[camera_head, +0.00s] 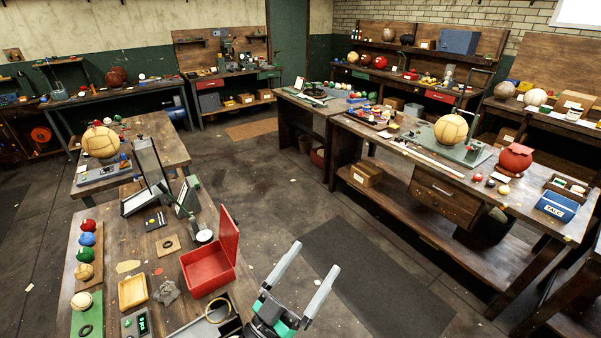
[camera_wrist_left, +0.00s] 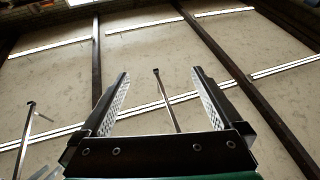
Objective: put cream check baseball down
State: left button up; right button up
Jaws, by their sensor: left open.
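A cream ball (camera_head: 82,300), likely the cream check baseball, sits at the near end of the wooden bench at lower left in the head view, by a green mat (camera_head: 88,322). It is too small to make out a check pattern. My left gripper (camera_head: 315,258) is open and empty, to the right of the bench and well apart from the ball. In the left wrist view the gripper (camera_wrist_left: 160,75) points up at the ceiling, with nothing between its fingers. My right gripper is not in view.
A red open box (camera_head: 207,270) stands on the bench, between the ball and my left gripper. A small wooden tray (camera_head: 132,291) lies close to the ball. Several coloured balls stand in a row behind it. The floor mat (camera_head: 375,280) right of the gripper is clear.

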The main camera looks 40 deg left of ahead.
pick_arm(q)
jog(key=w+d+r+m+t+h, duration=0.1)
jog(key=d+r+m+t+h, duration=0.15)
jog(key=r, duration=0.95)
jog(key=s+d+r+t, duration=0.1)
jog(key=s+r, duration=0.3)
jog(key=r, duration=0.8)
jog(key=s+d+r+t, duration=0.1)
jog(key=s+r, duration=0.3)
jog(key=r, duration=0.9)
jog(key=shift+s+d+h, duration=0.15)
jog(key=shift+s+h, duration=0.15)
jog(key=shift+h, duration=0.05)
jog(key=shift+f+n, duration=0.1)
jog(key=shift+n, duration=0.15)
